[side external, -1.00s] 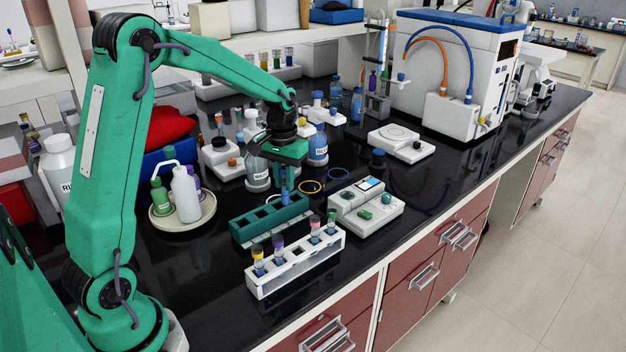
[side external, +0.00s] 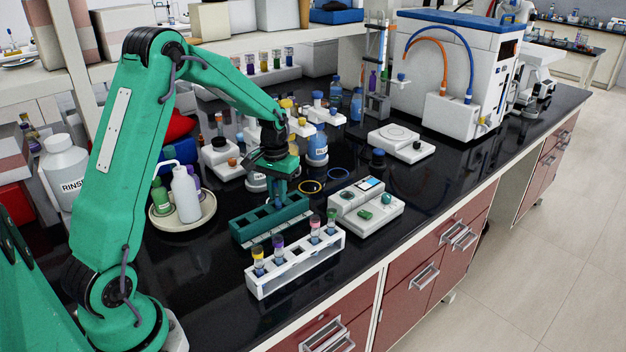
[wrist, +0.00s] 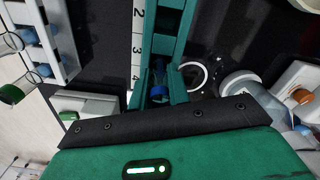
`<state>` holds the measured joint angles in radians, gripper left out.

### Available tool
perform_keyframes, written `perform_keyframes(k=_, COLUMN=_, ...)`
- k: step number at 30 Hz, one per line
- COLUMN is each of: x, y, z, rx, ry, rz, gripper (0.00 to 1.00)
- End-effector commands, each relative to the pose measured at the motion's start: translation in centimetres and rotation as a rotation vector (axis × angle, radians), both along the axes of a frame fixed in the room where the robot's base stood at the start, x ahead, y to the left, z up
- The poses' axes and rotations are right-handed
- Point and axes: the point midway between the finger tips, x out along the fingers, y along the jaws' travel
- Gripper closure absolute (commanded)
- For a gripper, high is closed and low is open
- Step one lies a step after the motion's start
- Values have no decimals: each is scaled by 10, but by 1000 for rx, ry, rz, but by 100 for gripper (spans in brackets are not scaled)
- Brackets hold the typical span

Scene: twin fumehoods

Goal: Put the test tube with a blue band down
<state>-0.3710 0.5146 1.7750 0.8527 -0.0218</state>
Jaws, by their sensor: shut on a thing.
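My gripper (side external: 280,187) points down over the right end of the teal rack (side external: 250,230), shut on the test tube with a blue band. The tube shows in the wrist view (wrist: 158,78) as a blue piece between the fingers; most of it is hidden. In the wrist view, the rack (wrist: 165,48) runs up from the fingers beside a white strip numbered 2, 3, 4, and the tube is level with the 4. The tube's lower end is at or in that end slot; I cannot tell how deep.
A white rack (side external: 296,279) with several capped tubes stands in front of the teal rack. A white device (side external: 375,218) is to the right. Bottles crowd behind the gripper, including a blue one (side external: 317,150). A yellow ring (side external: 311,187) lies close to its right.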

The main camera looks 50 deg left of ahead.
Motion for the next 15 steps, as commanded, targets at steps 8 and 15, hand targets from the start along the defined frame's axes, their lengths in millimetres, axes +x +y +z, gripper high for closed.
perform_keyframes(k=8, x=0, y=0, z=-5, rx=0, ry=-1, rz=0, gripper=100)
perform_keyframes(k=15, x=0, y=0, z=-8, rx=0, ry=0, rz=0, gripper=100)
